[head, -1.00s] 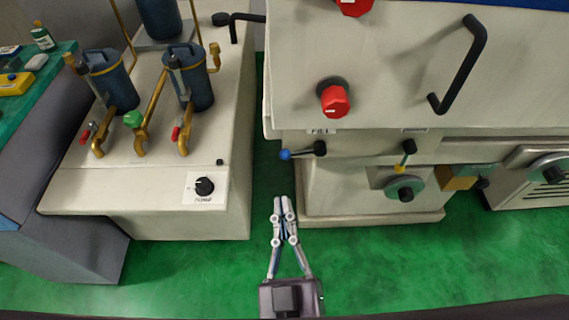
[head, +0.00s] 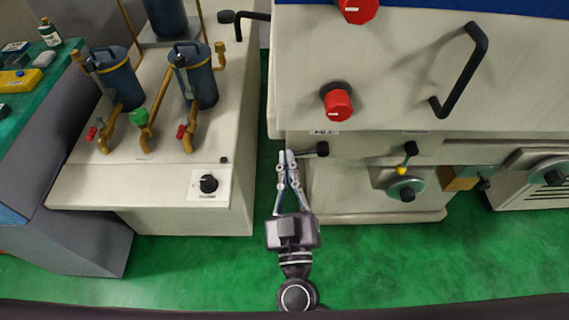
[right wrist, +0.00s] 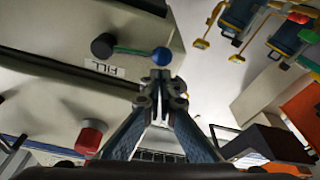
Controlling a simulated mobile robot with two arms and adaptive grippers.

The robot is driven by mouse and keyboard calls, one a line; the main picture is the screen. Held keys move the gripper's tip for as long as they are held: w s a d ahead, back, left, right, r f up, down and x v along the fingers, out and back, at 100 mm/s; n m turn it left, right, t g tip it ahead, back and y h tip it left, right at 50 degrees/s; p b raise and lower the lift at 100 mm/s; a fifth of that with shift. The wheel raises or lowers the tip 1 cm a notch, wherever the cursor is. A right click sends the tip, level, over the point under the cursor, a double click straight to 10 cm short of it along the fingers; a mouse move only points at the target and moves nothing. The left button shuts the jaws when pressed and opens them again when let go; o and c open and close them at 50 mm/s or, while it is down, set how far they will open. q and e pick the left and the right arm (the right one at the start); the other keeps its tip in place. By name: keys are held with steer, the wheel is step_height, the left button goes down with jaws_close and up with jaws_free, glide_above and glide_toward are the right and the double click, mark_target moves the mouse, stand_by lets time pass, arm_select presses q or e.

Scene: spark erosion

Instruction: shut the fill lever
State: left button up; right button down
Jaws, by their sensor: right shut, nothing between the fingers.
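The fill lever has a black hub (head: 322,149) on the pale machine front, below a small label. Its thin arm points left in the head view, and its ball end is hidden behind my right gripper (head: 287,155). In the right wrist view the lever's blue ball (right wrist: 162,56) and black hub (right wrist: 103,46) show beside the FILL label. My right gripper (right wrist: 160,76) is shut and empty, its fingertips right by the blue ball. I cannot tell whether they touch it. My left gripper is out of view.
A second lever with a yellow ball (head: 402,170) hangs to the right. Red knobs (head: 338,104) and a black handle (head: 461,70) are above. A pale filter unit (head: 125,188) stands left, with a green floor gap between.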

stand_by(0.4)
arm_select(q)
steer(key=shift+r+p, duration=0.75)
steer(key=shift+p, duration=0.05)
arm_select(e)
steer(key=shift+f+n, duration=0.3)
steer(key=shift+n, duration=0.2)
